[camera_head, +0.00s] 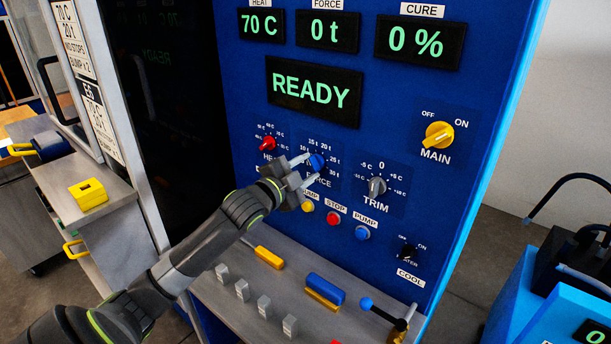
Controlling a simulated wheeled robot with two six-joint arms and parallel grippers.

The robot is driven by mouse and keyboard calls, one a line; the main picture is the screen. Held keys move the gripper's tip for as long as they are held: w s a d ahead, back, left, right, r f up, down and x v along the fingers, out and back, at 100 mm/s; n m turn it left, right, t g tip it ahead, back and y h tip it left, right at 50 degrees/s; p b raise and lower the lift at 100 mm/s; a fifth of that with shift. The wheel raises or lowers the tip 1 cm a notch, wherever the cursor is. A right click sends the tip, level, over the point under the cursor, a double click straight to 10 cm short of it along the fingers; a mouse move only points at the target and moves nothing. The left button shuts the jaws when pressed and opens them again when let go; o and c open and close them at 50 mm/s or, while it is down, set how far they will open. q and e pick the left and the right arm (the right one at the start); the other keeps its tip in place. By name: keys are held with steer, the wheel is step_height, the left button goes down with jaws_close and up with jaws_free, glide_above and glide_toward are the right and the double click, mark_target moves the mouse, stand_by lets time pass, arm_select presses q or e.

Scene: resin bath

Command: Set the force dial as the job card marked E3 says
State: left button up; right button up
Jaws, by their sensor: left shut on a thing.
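The force dial (317,163) is a blue knob on the blue control panel, with a printed scale around it running from about 10 t to 30 t. My left gripper (307,172) is shut on this knob; its fingers hide part of the knob and scale, so I cannot tell its pointer setting. The force display (327,32) reads 0 t. Two job cards show at the upper left, an upper card (72,36) and a lower card (100,120); they are cut off or steeply angled, and I cannot read an E3 mark. My right gripper is not in view.
The red heat knob (268,143) is left of the gripper, the grey trim knob (377,187) right. The yellow main switch (439,135) points toward ON. Below are a red stop button (333,218) and blue pump button (362,232). A ledge (225,312) holds several small blocks and a lever.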

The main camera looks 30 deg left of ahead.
arm_select(q)
steer(key=shift+r+m+b, duration=0.1)
steer(key=shift+m+b, duration=2.2)
steer(key=shift+m, duration=3.2)
steer(key=o, duration=1)
steer(key=shift+r, duration=0.1)
steer(key=shift+s, duration=0.1)
steer(key=shift+s+a+p, duration=0.2)
steer(key=shift+s+p, duration=0.65)
steer(key=shift+s, duration=2)
steer(key=shift+s+a+p, duration=0.25)
steer(key=shift+s+p, duration=0.6)
steer(key=shift+s, duration=2.05)
steer(key=shift+s+a+p, duration=0.2)
steer(key=shift+s+p, duration=0.65)
steer(key=shift+s, duration=2)
